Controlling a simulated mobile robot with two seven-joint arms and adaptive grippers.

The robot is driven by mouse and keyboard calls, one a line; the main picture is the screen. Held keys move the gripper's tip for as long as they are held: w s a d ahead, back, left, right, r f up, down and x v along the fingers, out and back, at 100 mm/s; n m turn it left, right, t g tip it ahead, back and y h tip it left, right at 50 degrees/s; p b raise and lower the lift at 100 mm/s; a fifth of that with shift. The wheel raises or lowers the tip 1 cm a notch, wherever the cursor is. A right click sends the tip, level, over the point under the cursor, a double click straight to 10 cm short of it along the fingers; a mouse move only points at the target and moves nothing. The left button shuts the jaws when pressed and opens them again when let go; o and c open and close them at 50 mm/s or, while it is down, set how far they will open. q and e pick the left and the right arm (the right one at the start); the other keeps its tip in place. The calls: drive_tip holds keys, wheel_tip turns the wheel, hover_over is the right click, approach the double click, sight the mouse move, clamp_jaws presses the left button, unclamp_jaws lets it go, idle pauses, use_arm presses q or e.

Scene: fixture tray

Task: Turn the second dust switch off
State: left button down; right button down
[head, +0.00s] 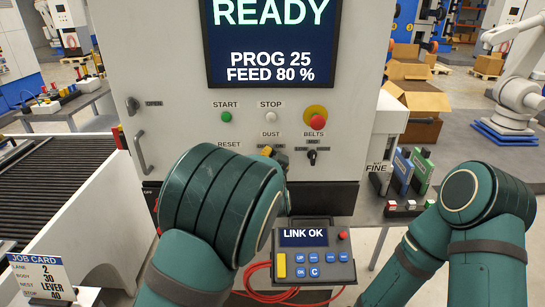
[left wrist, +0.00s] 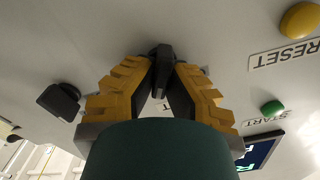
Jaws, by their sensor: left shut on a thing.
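The control panel (head: 185,110) of a grey machine faces me. Under its DUST label, my left gripper (head: 270,153) shows only as a bit of yellow finger past my arm. In the left wrist view, my left gripper (left wrist: 161,85) is shut on a black switch knob (left wrist: 160,55), with one yellow finger on each side. In the head view that knob is mostly hidden by my arm and gripper. A second black knob (head: 312,156) sits under the BELTS label, apart from the gripper; it also shows in the left wrist view (left wrist: 60,100). My right gripper is out of view.
Close by are the green START button (head: 227,117), white STOP button (head: 271,116) and red mushroom button (head: 317,120). A yellow button (left wrist: 300,20) sits by RESET. A pendant (head: 318,270) with red cable lies below. A conveyor (head: 50,185) stands left.

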use_arm(q)
drive_tip(key=n+b, duration=0.1)
drive_tip(key=b, duration=0.1)
drive_tip(key=n+b, duration=0.4)
drive_tip(key=b, duration=0.1)
drive_tip(key=shift+w+a, duration=0.1)
drive_tip(key=shift+a, duration=0.2)
drive_tip(key=n+b, duration=0.3)
drive_tip(key=shift+a+r+n+b, duration=0.1)
drive_tip(key=shift+a+n+b, duration=0.05)
drive_tip(key=shift+n+b, duration=0.2)
drive_tip(key=shift+a+r+n+b, duration=0.1)
drive_tip(key=shift+r+n+b, duration=0.05)
drive_tip(key=shift+n+b, duration=1.3)
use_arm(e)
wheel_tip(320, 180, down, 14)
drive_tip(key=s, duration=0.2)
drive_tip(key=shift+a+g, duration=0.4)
use_arm(q)
drive_tip(key=c, duration=1)
unclamp_jaws()
drive_tip(key=shift+w+f, duration=0.15)
drive_tip(key=shift+f, duration=0.05)
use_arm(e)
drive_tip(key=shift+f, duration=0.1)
use_arm(q)
drive_tip(key=shift+s, duration=0.2)
